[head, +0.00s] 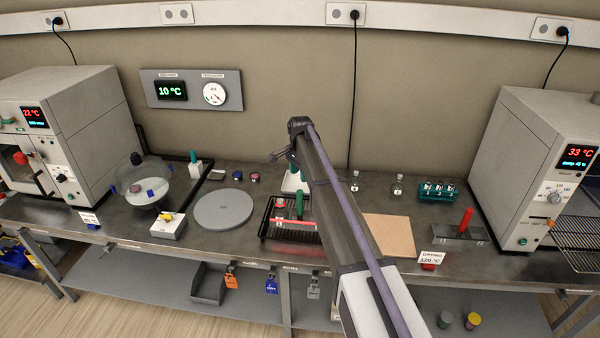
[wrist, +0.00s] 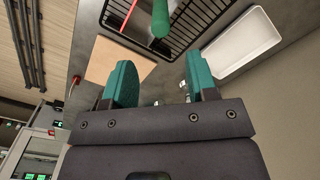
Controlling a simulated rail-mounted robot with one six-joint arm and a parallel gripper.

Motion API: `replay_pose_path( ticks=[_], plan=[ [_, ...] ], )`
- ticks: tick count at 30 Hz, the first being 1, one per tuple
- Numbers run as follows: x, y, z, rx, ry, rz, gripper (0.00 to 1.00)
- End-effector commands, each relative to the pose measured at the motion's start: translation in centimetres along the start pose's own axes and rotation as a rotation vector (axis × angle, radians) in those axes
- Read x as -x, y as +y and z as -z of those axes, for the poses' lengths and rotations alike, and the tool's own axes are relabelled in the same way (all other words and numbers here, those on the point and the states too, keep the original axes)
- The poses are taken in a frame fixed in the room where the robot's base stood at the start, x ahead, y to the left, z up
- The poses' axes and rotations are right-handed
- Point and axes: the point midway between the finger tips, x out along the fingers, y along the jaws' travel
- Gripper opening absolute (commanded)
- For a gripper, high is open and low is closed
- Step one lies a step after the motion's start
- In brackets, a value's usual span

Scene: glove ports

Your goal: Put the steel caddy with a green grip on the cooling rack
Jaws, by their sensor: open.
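The green grip (head: 299,203) of the caddy stands upright at the black wire cooling rack (head: 263,232) in the head view. I cannot make out the steel body, so what it rests on is unclear. In the wrist view, the green grip (wrist: 160,18) enters from the top edge, in front of the rack bars (wrist: 197,22). My gripper (wrist: 159,60) is open and empty, its two teal fingers apart. The grip lies beyond the fingertips, roughly in line with the gap, and not between them. In the head view my arm hides most of the gripper.
A white tray (wrist: 240,45) lies beside the rack. A tan board (head: 389,236) is to the rack's right and a grey disc (head: 223,209) to its left. A steel caddy with a red grip (head: 466,221) stands near the right oven (head: 530,165). A green vial rack (head: 438,191) is behind.

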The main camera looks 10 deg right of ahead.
Motion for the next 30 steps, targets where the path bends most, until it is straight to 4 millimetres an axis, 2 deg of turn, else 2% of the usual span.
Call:
replay_pose_path(
  ticks=[3, 5, 8, 9, 11, 12, 15, 18, 21, 27, 29, 30],
  plan=[
    [0.0, 0.3, -0.2, 0.006, 0.000, 0.000, 0.53],
    [0.0, 2.1, -1.0, 0.043, 0.000, 0.000, 0.53],
    [-0.1, 9.3, -4.4, 0.217, 0.000, -0.001, 0.53],
    [-0.1, 13.3, -6.3, 0.322, 0.000, -0.001, 0.53],
    [-0.1, 19.6, -9.4, 0.498, 0.000, -0.001, 0.53],
    [0.0, 23.6, -11.3, 0.615, 0.000, -0.001, 0.53],
    [0.0, 31.7, -15.3, 0.872, 0.000, -0.001, 0.53],
    [0.0, 36.0, -17.5, 1.034, 0.000, -0.001, 0.53],
    [0.0, 37.0, -17.9, 1.094, 0.000, -0.001, 0.53],
    [-0.1, 36.6, -17.8, 1.096, 0.000, -0.001, 0.53],
    [-1.1, 36.6, -17.8, 1.096, 0.000, -0.001, 0.53],
    [-2.4, 36.6, -17.8, 1.096, 0.000, -0.001, 0.53]
  ],
)
